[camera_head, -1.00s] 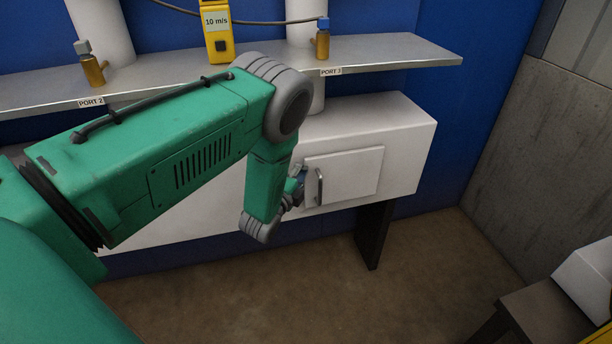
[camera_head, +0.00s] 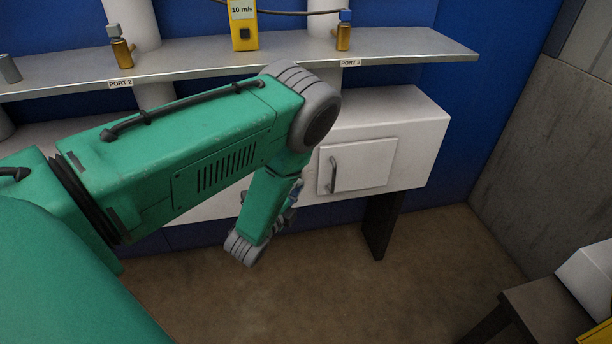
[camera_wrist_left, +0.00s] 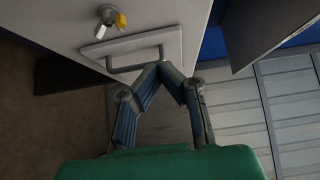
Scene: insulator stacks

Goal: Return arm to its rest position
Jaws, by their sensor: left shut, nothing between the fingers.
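My left arm is green and reaches in from the left in the head view. Its gripper (camera_head: 294,192) is mostly hidden behind the bent forearm, left of the white cabinet's door (camera_head: 365,165). The door looks closed, and its grey handle (camera_head: 333,174) stands clear of the arm. In the left wrist view the blue and grey fingers of this gripper (camera_wrist_left: 165,70) meet at their tips with nothing between them. My right gripper is out of view.
A dark stand (camera_head: 545,308) is at the lower right beside a concrete wall (camera_head: 545,150). The brown floor between is clear.

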